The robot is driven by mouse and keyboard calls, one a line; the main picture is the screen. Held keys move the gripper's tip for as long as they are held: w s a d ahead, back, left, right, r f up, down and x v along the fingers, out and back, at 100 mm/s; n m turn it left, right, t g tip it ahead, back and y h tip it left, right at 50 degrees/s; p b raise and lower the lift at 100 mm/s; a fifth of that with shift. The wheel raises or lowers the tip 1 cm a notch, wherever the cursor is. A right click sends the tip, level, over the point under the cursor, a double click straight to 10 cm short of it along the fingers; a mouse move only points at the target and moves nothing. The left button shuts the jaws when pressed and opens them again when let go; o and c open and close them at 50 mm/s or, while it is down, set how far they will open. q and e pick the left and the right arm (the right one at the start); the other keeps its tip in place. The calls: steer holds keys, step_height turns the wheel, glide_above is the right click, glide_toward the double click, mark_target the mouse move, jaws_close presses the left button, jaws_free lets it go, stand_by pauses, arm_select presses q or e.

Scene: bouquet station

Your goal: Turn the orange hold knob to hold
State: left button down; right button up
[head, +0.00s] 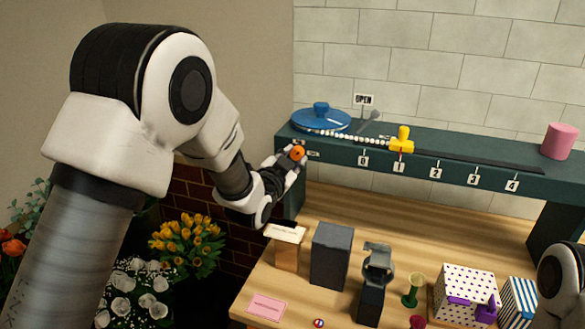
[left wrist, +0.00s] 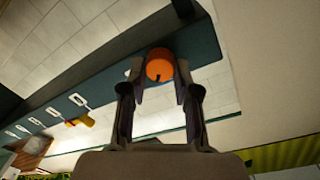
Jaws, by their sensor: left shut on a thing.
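The orange hold knob (head: 298,153) sits on the front face of the dark green shelf (head: 460,178), near its left end. My left gripper (head: 289,160) reaches it from the left and is shut on it. In the left wrist view the round knob (left wrist: 160,64) lies between the two fingertips, with a small dark mark on its near face. Small labels beside the knob are too small to read. Of my right arm only a link shows at the right edge of the head view; its gripper is out of frame.
Below, the wooden table (head: 400,225) holds dark blocks and a dotted box (head: 466,286). Flowers stand at lower left.

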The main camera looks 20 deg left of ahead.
arm_select(q)
steer(key=m+b, duration=0.4)
steer(key=m, duration=0.1)
steer(key=shift+f+y, duration=0.15)
steer(key=shift+y, duration=0.15)
steer(key=shift+r+m+b, duration=0.2)
steer(key=shift+m+b, duration=0.95)
steer(key=shift+m, duration=1.05)
steer(key=c, duration=0.8)
jaws_free()
steer(key=shift+c, duration=0.2)
steer(key=s, duration=1.2)
steer(key=shift+a+r, duration=0.15)
steer(key=shift+r, duration=0.15)
